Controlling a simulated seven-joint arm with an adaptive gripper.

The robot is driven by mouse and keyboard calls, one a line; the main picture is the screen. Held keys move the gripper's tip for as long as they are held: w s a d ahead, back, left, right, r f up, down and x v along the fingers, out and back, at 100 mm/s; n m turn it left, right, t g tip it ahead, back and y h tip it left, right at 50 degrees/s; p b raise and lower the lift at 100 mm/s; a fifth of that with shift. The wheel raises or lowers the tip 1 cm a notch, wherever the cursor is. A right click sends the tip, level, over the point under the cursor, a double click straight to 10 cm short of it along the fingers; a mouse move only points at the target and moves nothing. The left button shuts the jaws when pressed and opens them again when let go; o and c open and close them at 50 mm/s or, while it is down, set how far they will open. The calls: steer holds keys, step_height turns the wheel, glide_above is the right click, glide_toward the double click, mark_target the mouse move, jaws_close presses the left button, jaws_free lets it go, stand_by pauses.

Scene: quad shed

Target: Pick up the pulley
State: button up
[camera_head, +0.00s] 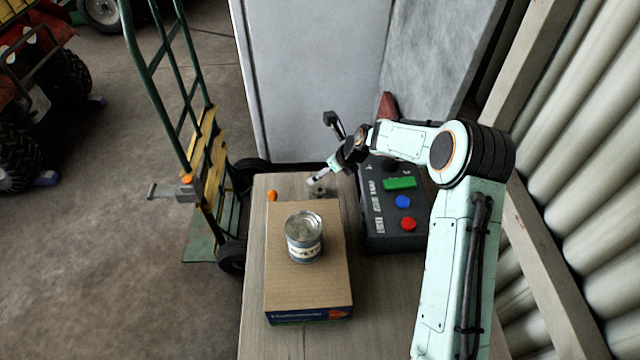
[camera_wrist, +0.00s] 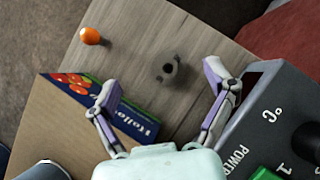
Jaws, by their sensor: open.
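The pulley (camera_wrist: 170,67) looks like a small grey round piece with a dark centre, lying on the wooden table top, blurred in the wrist view. In the head view it is a small grey shape (camera_head: 319,191) just below my gripper's tip, partly covered by it. My gripper (camera_wrist: 162,86) is open, its two pale fingers spread wide with nothing between them. The pulley shows just beyond and between the fingertips, apart from them. In the head view my gripper (camera_head: 316,181) hangs low over the far end of the table.
A cardboard box (camera_head: 283,277) carrying a tin can (camera_head: 304,240) stands close by. A black control box (camera_head: 390,233) with coloured buttons is to the right. A small orange object (camera_head: 272,196) lies left of the pulley. A green hand truck (camera_head: 201,170) stands beside the table (camera_head: 256,215).

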glide_above(320, 191)
steer(key=s+d, duration=0.1)
steer(key=s, duration=0.1)
step_height(320, 191, down, 4)
steer(key=shift+d+f, duration=0.1)
steer(key=shift+f, duration=0.1)
steer(key=x, duration=0.4)
steer(key=shift+s+d+f, duration=0.15)
steer(key=shift+d+f, duration=0.05)
steer(key=shift+f, duration=0.4)
steer(key=c, duration=1.3)
